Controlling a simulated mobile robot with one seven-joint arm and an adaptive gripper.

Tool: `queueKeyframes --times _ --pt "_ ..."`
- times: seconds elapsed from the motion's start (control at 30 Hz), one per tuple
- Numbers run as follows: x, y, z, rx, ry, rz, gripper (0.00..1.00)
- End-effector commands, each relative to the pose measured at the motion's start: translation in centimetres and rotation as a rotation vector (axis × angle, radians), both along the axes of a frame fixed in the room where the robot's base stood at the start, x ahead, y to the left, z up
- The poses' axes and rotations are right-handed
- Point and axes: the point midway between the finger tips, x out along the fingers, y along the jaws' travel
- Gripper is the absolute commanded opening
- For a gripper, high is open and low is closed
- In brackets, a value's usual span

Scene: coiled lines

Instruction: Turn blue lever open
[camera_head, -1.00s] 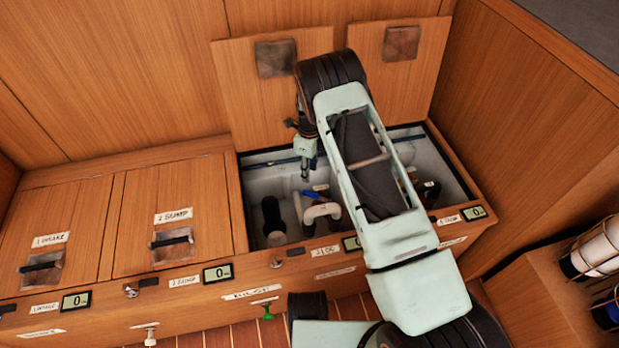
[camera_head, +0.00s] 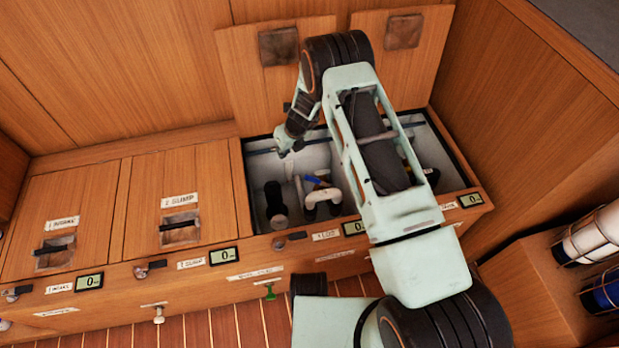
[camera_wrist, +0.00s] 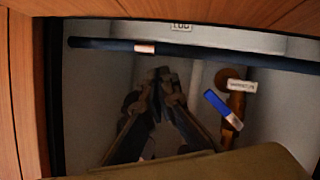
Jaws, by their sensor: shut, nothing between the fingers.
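The blue lever (camera_head: 313,181) sits in the open right-hand compartment, above a white bent pipe (camera_head: 322,198). In the wrist view the blue lever (camera_wrist: 216,103) lies diagonally across a brownish fitting (camera_wrist: 236,102), with a pale band at its lower right end. My gripper (camera_head: 290,152) hangs over the compartment, up and left of the lever and apart from it. In the wrist view my gripper (camera_wrist: 160,76) is shut and empty, left of the lever. My forearm hides the right part of the compartment in the head view.
The compartment holds a black cylinder (camera_head: 275,205) at left and a dark rail (camera_wrist: 200,50) along one wall. Two raised lids lean against the back wall, including the left lid (camera_head: 250,80). Closed lids (camera_head: 180,205) lie to the left.

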Motion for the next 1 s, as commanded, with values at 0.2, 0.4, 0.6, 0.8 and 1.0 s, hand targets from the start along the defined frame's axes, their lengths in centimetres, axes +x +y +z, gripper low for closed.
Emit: queueKeyframes --times 0.2,0.4,0.6,0.8,1.0 --pt "-0.8 -0.4 0.0 0.054 -0.002 -0.366 0.0" --pt "-4.0 -3.0 -1.0 0.011 0.039 -0.702 0.0" --pt "-8.3 -5.6 -1.7 -0.074 0.094 -0.935 0.0" --pt "-10.3 -6.6 -2.2 -0.115 0.12 -1.017 0.0" --pt "-9.9 -6.9 -4.7 -0.117 0.121 -1.019 0.0"
